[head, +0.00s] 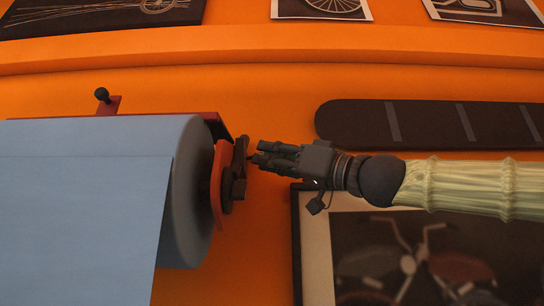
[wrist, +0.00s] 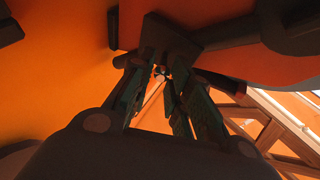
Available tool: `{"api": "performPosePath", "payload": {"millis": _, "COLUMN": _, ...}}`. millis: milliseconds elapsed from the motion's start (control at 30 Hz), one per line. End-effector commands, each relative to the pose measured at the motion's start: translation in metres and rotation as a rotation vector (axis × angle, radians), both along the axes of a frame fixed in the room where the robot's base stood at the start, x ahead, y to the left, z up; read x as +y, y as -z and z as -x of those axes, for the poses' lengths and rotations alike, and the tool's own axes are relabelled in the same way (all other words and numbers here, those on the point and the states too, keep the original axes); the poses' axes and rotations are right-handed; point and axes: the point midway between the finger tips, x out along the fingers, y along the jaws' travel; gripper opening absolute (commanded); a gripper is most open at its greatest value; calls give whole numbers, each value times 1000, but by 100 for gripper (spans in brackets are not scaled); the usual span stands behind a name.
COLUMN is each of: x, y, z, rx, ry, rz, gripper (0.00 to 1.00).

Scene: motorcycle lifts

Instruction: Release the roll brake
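The blue roll (head: 190,200) hangs at the left in a red bracket (head: 219,165). A dark brake lever (head: 240,158) stands nearly upright at the bracket's right end, above a dark hub. My gripper (head: 257,154) comes in from the right, level with the lever's upper part, its fingertips very close to it. I cannot tell if they touch. In the wrist view my gripper (wrist: 162,66) shows a gap between its two fingers, and nothing is clearly held. A dark flat part (wrist: 172,35), perhaps the lever, lies just past the fingertips.
The orange wall (head: 260,95) is behind. A long dark padded strip (head: 430,124) is mounted above my arm, and a framed motorcycle picture (head: 297,240) hangs below it. A dark knob (head: 102,94) sticks up behind the roll. Pale beams (wrist: 275,125) show in the wrist view.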

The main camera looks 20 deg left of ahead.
Motion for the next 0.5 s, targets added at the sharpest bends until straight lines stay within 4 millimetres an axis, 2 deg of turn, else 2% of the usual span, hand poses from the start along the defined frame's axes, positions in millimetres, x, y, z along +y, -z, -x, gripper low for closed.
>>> {"api": "performPosePath", "payload": {"millis": 67, "x": 0, "y": 0, "z": 0, "rx": 0, "ry": 0, "rz": 0, "gripper": 0}}
{"api": "performPosePath", "payload": {"millis": 500, "x": 0, "y": 0, "z": -4, "rx": -1, "ry": -54, "rz": 0, "gripper": 0}}
